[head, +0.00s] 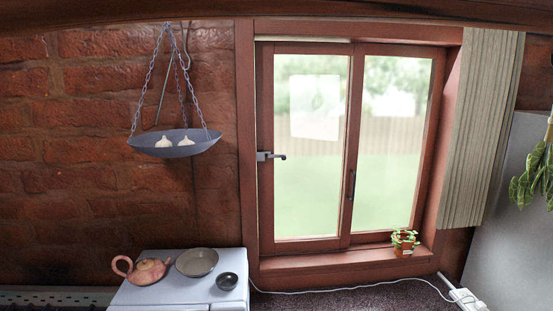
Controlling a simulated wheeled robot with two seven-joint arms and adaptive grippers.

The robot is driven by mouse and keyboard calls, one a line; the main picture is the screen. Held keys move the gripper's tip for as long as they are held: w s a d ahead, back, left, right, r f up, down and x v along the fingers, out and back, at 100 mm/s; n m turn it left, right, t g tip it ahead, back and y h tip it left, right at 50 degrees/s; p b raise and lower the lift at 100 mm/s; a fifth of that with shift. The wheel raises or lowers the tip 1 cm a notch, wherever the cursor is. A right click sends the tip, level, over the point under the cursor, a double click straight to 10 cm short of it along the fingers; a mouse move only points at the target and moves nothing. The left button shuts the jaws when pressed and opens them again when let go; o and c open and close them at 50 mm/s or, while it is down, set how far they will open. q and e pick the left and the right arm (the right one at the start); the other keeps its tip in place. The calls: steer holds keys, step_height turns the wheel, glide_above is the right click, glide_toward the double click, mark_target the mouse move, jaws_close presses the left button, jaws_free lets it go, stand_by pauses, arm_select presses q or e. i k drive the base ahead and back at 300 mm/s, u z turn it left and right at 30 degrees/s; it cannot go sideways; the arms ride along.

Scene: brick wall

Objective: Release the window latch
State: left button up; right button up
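A window (313,150) with a reddish-brown wooden frame and two tall panes is set in the brick wall. A dark metal latch (270,156) sits on the left edge of the left sash, about halfway up. Its lever points to the right, roughly level. A slim dark vertical handle (351,186) is on the middle stile between the panes. The sashes look closed, but I cannot tell whether the latch is engaged. Neither of my grippers shows in the head view.
A pan with garlic (174,142) hangs on chains left of the window. A potted plant (404,243) stands on the sill. A curtain (482,127) hangs right.

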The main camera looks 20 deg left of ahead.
mark_target(283, 157)
steer(key=k, duration=0.6)
steer(key=z, duration=0.65)
steer(key=i, duration=1.8)
steer(key=u, duration=0.55)
